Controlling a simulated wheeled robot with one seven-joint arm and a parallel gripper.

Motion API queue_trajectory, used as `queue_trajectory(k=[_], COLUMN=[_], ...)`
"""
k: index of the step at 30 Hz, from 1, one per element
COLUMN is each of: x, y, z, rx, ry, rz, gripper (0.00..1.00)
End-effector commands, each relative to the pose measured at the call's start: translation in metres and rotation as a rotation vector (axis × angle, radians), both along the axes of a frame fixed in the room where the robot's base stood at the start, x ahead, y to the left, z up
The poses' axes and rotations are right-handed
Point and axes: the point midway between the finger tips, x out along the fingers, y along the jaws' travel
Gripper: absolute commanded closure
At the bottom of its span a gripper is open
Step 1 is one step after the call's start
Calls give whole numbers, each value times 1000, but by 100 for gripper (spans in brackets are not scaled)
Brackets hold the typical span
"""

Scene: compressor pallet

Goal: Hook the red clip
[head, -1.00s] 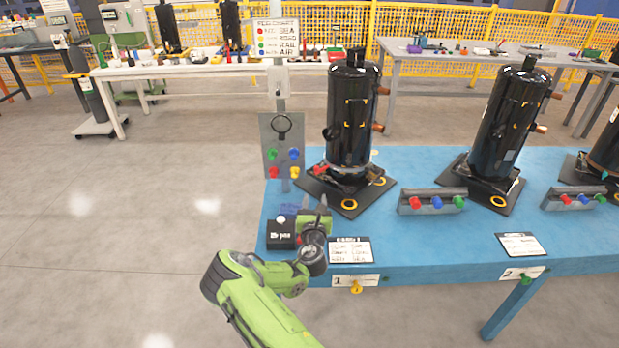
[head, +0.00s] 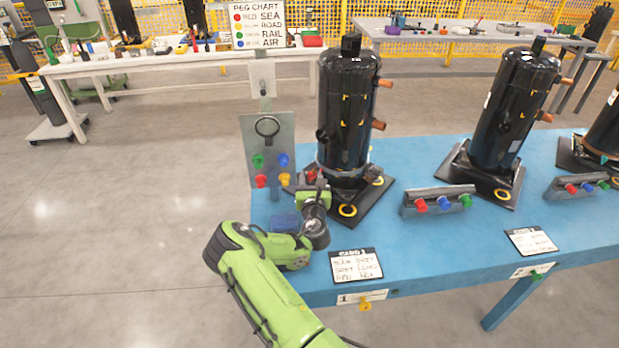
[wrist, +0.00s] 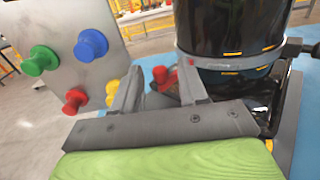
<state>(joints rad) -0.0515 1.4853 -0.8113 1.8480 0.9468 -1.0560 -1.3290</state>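A small red part, which looks like the red clip (head: 311,177), sits low on the left side of the nearest black compressor (head: 346,110). In the wrist view the red clip (wrist: 163,76) shows ahead, between the fingertips. My gripper (wrist: 158,80) is open, with two grey fingers apart and a gap between them. In the head view my gripper (head: 314,190) is low at the compressor's left front, close to the clip. I cannot tell whether a finger touches it. The clip's lower part is hidden.
A grey peg board (head: 267,140) with green, blue, red and yellow pegs stands just left of my gripper. The compressor's black base plate (head: 372,200) lies to the right. A card (head: 357,265) lies on the blue table (head: 420,240). A peg rail (head: 437,200) stands farther right.

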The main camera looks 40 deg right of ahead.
Motion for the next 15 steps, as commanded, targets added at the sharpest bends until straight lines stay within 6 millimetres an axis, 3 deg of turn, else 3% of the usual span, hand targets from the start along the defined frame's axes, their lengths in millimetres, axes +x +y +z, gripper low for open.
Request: queue_trajectory(k=[1,8,15], x=[0,0,1], y=[0,0,1], z=[0,0,1], rx=[0,0,1], ry=[0,0,0], rz=[0,0,-7], gripper=[65,100,100])
